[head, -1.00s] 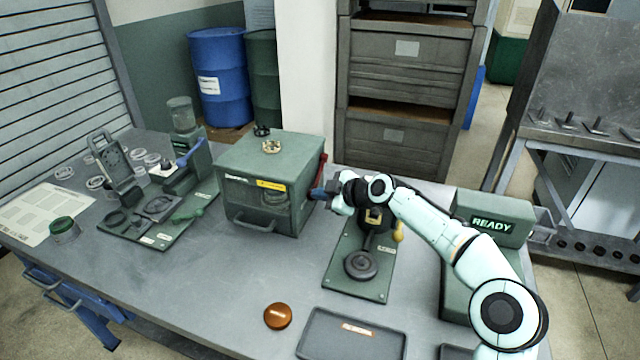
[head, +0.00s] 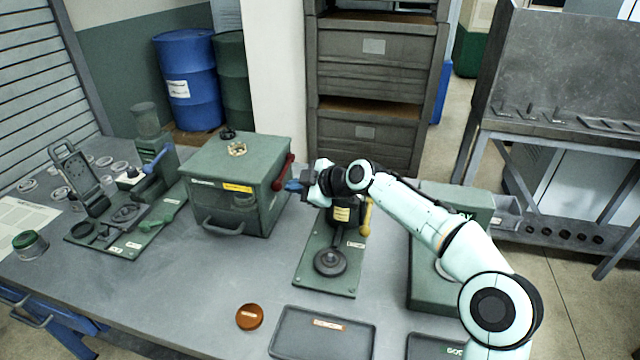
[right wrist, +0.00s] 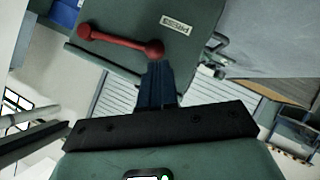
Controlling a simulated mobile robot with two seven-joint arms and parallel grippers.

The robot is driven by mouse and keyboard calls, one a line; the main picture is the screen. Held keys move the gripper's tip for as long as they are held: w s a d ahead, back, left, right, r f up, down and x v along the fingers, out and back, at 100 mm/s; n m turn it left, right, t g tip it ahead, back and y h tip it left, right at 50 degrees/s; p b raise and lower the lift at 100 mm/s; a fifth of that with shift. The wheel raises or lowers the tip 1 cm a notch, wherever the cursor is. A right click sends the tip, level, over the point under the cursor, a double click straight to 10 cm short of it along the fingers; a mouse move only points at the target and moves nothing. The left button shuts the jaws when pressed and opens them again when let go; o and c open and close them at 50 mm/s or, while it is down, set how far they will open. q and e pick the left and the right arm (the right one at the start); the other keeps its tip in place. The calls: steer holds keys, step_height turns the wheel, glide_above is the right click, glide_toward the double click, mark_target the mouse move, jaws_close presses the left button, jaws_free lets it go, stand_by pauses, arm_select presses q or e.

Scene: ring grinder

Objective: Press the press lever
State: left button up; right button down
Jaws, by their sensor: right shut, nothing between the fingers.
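The press lever is a red bar with rounded ends (head: 283,172) on the right side of a green box-shaped press (head: 225,190). In the right wrist view the red lever (right wrist: 120,42) lies across the green side panel, beside a white label that seems to read PRESS (right wrist: 175,23). My right gripper (head: 293,186) is shut and empty, with its blue fingertips just right of the lever. In the right wrist view its closed fingers (right wrist: 157,80) point at the lever's right end; I cannot tell if they touch. My left gripper is out of view.
A green stand with a round black base and a yellow-handled lever (head: 367,215) stands below my right arm. An orange disc (head: 249,316) and a grey tray (head: 322,335) lie at the front. A green fixture with a blue lever (head: 155,160) stands left.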

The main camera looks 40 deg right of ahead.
steer(key=b+v, duration=0.2)
steer(key=v, duration=0.4)
steer(key=shift+s+d+r, duration=0.2)
steer(key=shift+d+r, duration=0.05)
steer(key=shift+f, duration=0.1)
stand_by(1.2)
